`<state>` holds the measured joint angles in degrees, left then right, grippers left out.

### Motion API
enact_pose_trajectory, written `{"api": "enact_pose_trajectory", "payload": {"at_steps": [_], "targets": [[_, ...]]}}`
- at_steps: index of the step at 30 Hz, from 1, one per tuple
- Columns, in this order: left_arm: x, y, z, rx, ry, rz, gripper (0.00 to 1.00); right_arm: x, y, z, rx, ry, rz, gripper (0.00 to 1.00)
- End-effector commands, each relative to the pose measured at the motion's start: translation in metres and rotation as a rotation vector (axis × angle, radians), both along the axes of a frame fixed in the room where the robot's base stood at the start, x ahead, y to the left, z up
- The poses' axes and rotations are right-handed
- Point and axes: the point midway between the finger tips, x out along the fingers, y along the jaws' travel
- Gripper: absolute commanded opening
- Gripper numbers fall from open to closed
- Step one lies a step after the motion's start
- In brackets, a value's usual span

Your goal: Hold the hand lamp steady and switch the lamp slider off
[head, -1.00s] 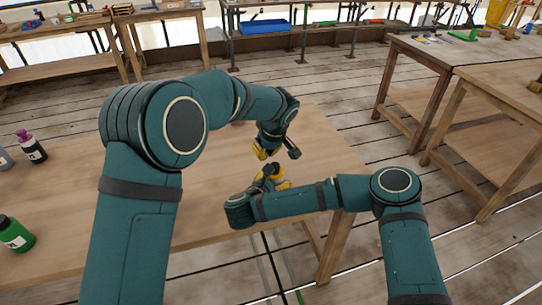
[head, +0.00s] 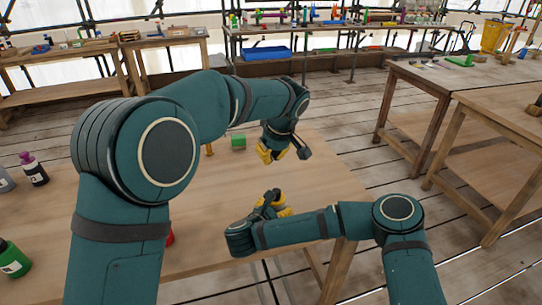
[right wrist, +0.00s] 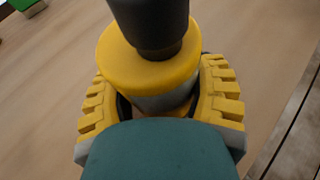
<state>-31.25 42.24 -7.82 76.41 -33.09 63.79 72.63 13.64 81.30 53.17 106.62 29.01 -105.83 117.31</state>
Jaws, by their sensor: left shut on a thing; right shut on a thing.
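My right gripper (head: 277,209) is low over the table near its right edge. In the right wrist view its yellow-padded fingers (right wrist: 161,103) are shut around the grey body of the hand lamp (right wrist: 150,65). The lamp has a yellow collar and a dark cylindrical part; its dark end also shows in the head view (head: 272,195). My left gripper (head: 272,153), with yellow fingers, is farther back and apart from the lamp. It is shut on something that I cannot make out. I cannot make out the lamp slider.
The wooden table (head: 215,200) carries a green block (head: 238,141), a small wooden piece (head: 209,150) and a partly hidden red thing (head: 170,237). A purple-capped bottle (head: 33,169) and a green bottle (head: 12,260) stand at left. Another table (head: 420,75) stands at right.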

Motion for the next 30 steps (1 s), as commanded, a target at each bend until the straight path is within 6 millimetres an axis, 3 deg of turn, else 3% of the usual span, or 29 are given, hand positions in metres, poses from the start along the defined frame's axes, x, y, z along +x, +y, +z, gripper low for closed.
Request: {"api": "enact_pose_trajectory", "payload": {"at_steps": [2,3,6,19,30], "targets": [[0.000,0.000,0.000,0.000,0.000,0.000,0.00,0.000,0.000,0.000,0.000,-0.001,0.000,0.18],[0.000,0.000,0.000,0.000,0.000,0.000,0.00,0.000,0.000,0.000,0.000,-0.001,0.000,0.66],[0.000,0.000,0.000,0.000,0.000,0.000,0.00,0.000,0.000,0.000,0.000,-0.001,0.000,0.97],[0.000,0.000,0.000,0.000,0.000,0.000,0.00,-0.006,0.004,0.003,0.000,0.000,0.002,0.97],[0.000,0.000,0.000,0.000,0.000,0.000,0.00,-0.065,0.033,0.032,-0.003,-0.005,0.008,0.97]]}}
